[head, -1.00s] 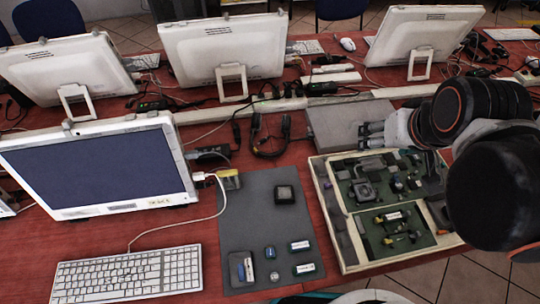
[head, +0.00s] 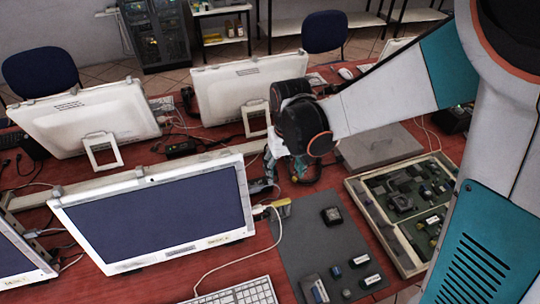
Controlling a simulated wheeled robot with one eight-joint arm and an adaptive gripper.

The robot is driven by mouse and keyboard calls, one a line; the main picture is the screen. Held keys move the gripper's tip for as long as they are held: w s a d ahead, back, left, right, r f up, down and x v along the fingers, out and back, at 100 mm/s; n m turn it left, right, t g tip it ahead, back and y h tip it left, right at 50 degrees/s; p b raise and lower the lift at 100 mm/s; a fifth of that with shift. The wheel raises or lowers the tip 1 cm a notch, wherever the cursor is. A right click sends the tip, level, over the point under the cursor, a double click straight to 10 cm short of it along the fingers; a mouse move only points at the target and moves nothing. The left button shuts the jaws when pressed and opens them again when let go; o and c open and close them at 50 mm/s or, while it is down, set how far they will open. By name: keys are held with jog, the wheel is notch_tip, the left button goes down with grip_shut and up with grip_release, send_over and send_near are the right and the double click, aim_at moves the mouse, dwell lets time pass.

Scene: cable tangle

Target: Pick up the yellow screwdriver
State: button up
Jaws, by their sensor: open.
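I cannot make out a clear yellow screwdriver in the head view. A small yellow item (head: 281,204) lies at the far left corner of the grey mat (head: 308,232), beside the monitor's cable plug; it is too small to tell what it is. My gripper (head: 269,172) hangs open behind the front monitor's right edge, over the cables, beyond the yellow item. Its fingers are small and partly lost against the dark cables, and I see nothing held.
A front monitor (head: 150,222) stands close to the left of my gripper, with another monitor (head: 232,88) behind. Black cables (head: 303,172) lie beside the gripper. A parts tray (head: 372,222) and a flat grey box (head: 380,147) are on the right. Small items sit on the mat.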

aim_at(281, 201)
jog(key=shift+s+a+f+b, duration=0.15)
jog(key=shift+f+b, duration=0.75)
jog(key=shift+f, duration=1.65)
jog(key=shift+s+a+f+b, duration=0.15)
jog(key=shift+f+b, duration=0.7)
jog(key=shift+f, duration=1.75)
jog(key=shift+s+a+f+b, duration=0.15)
jog(key=shift+f+b, duration=0.75)
jog(key=shift+f, duration=1.65)
jog(key=shift+s+d, duration=0.1)
jog(key=c, duration=0.9)
